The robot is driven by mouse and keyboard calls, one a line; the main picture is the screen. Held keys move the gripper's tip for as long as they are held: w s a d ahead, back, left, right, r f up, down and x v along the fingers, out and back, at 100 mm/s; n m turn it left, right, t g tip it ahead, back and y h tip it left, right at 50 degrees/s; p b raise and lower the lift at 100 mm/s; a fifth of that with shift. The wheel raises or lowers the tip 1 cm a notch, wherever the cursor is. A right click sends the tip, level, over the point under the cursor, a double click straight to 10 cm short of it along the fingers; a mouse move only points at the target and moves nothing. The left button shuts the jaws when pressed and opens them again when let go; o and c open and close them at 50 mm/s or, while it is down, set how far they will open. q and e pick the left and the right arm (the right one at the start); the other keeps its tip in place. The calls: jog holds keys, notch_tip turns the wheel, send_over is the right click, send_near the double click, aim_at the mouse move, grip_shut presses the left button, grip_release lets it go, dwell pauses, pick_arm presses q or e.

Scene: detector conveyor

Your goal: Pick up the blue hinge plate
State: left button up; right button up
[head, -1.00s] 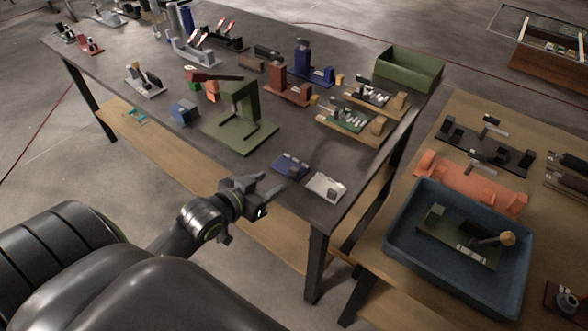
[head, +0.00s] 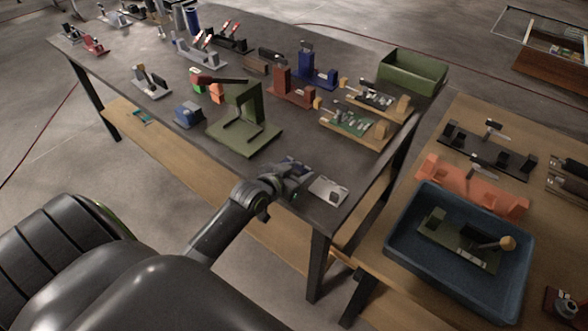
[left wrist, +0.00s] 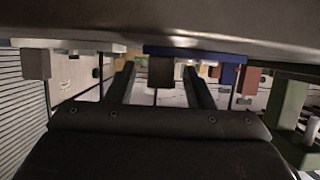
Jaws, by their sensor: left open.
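The blue hinge plate (head: 299,167) lies flat near the front edge of the dark table, mostly hidden behind my left gripper in the head view. The left wrist view is upside down and shows the plate (left wrist: 225,57) along the table top. A small dark block (left wrist: 161,72) on it stands between my two fingers. My left gripper (head: 286,172) is open, low at the table edge, with its fingers (left wrist: 161,82) on either side of that block. I cannot tell whether they touch it. My right gripper is not in view.
A white hinge plate (head: 329,189) lies just right of the blue one. A green stand (head: 245,135) and a blue block (head: 189,115) are behind and left. A blue tray (head: 397,262) holding a green fixture is on the wooden table at right.

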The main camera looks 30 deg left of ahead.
pick_arm(q)
jog(key=shift+w+d+f, duration=0.1)
jog(key=shift+w+f, duration=0.1)
jog(key=shift+w, duration=0.4)
grip_shut()
notch_tip(320, 180, up, 10)
jog(key=s+d+r+m+g+h, duration=0.1)
jog(key=s+d+r+m+h, duration=0.4)
jog(key=s+d, duration=0.6)
notch_tip(320, 180, up, 2)
jog(key=s, duration=0.2)
jog(key=shift+s+d+r+g+h, duration=0.15)
jog(key=shift+s+d+g+h, duration=0.15)
jog(key=shift+s+d, duration=0.05)
